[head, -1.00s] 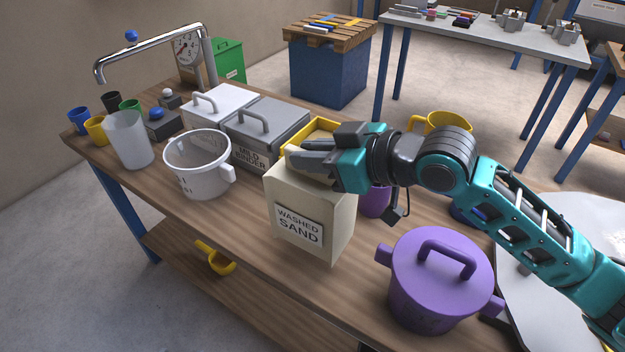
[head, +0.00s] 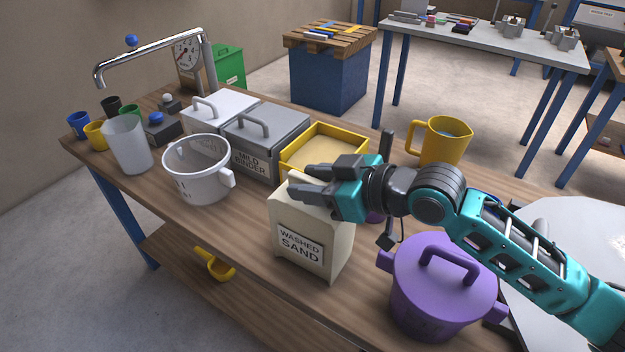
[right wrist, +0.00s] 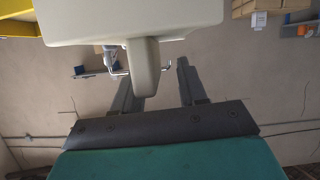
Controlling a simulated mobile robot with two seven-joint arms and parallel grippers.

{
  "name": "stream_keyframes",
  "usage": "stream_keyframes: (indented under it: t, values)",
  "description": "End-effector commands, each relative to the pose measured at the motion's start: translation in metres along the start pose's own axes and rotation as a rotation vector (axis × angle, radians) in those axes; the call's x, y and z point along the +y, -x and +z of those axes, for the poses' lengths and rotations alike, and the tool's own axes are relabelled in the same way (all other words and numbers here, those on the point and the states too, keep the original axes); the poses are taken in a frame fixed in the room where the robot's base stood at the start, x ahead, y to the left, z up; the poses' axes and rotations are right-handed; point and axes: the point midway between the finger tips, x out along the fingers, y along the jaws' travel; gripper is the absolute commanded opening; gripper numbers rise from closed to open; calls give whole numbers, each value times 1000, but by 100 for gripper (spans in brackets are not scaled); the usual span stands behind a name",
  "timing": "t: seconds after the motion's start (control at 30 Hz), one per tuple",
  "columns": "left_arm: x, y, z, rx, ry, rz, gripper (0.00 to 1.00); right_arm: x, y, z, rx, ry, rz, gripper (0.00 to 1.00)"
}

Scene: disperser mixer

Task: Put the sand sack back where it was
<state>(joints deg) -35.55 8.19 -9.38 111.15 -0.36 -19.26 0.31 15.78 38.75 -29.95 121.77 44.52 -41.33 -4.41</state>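The sand sack (head: 302,240) is a cream block labelled "WASHED SAND". It appears to stand upright on the wooden table (head: 235,240) near the front edge, though its base contact is hard to confirm. My right gripper (head: 292,181) is at the top of the sack, its fingers reaching over it from the right. In the right wrist view the sack (right wrist: 130,20) has a tab (right wrist: 143,68) between the two fingers (right wrist: 156,75). The tab lies against or beside the left finger, with a clear gap to the right one; the gripper looks open. My left gripper is not seen.
A yellow tray (head: 357,139) of sand stands behind the sack, with a grey binder box (head: 262,150) to its left. A purple lidded pot (head: 440,295) is close on the right, a white pot (head: 197,175) on the left. A yellow jug (head: 437,145) stands behind my right arm.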

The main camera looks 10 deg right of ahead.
Motion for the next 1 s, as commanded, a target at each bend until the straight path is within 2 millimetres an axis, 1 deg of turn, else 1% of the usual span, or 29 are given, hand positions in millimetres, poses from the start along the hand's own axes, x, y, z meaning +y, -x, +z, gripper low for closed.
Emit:
stream_keyframes:
  t: [0.27,0.37,0.47,0.8,1.0]
  values:
    - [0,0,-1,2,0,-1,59,0,0,-1,0,0,0,46]
    - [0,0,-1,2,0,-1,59,1,5,-2,-1,1,2,46]
    - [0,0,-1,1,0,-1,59,2,16,-1,-2,1,3,46]
    - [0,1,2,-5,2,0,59,1,76,0,-6,2,3,46]
    - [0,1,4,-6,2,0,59,2,103,1,-7,0,4,46]
